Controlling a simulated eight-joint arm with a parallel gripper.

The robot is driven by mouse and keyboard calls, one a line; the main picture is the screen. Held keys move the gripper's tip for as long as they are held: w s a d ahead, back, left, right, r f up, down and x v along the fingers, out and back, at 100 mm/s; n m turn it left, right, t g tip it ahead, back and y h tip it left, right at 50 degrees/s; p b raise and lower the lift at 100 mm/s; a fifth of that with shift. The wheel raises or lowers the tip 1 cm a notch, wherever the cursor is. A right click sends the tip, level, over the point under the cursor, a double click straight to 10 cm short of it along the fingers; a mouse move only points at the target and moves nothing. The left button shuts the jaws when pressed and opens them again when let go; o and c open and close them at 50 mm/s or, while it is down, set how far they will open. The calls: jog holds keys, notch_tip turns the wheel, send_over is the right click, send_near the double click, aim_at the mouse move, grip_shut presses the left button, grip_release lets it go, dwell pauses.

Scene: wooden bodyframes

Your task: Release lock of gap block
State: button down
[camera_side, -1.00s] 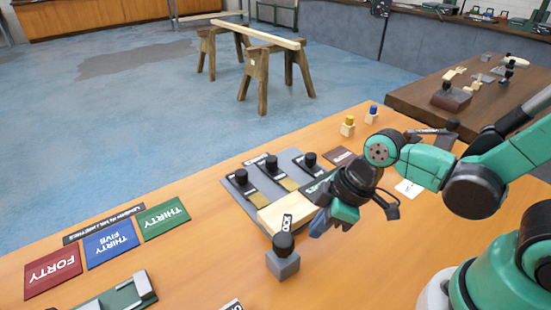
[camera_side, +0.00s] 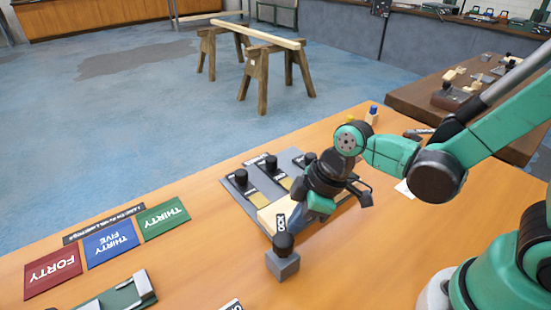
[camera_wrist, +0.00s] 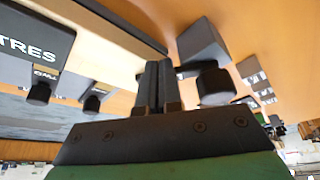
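The grey block with a black knob (camera_side: 284,262), which I take to be the gap block, stands at the near end of the pale wooden bar (camera_side: 268,217). A black and white label (camera_side: 280,223), apparently reading LOCK, shows above the knob. My gripper (camera_side: 316,205) is above the bar, just right of and behind the knob, apart from it. In the wrist view my gripper's two dark fingers (camera_wrist: 158,85) are close together with nothing seen between them. The grey block (camera_wrist: 203,43) and its knob (camera_wrist: 214,84) show just right of the fingers there.
A grey panel with several black knobs (camera_side: 240,179) lies behind the bar, partly hidden by my wrist. A green and grey fixture (camera_side: 120,295) is at the front edge. Table between is clear.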

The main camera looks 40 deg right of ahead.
jog(key=d, duration=0.1)
jog(key=s+d, duration=0.2)
jog(key=shift+s+d+r, duration=0.2)
jog(key=shift+s+d, duration=0.05)
jog(key=shift+d, duration=0.05)
jog(key=v, duration=0.9)
jog(key=shift+r, duration=0.3)
jog(key=m, duration=1.2)
jog(key=m+h, duration=0.1)
jog(key=m, duration=1)
jog(key=a+m+g, duration=0.1)
jog(key=m, duration=1.1)
jog(key=shift+w+a+r+m, duration=0.1)
jog(key=shift+w+r+m, duration=0.1)
jog(key=shift+r+m, duration=0.1)
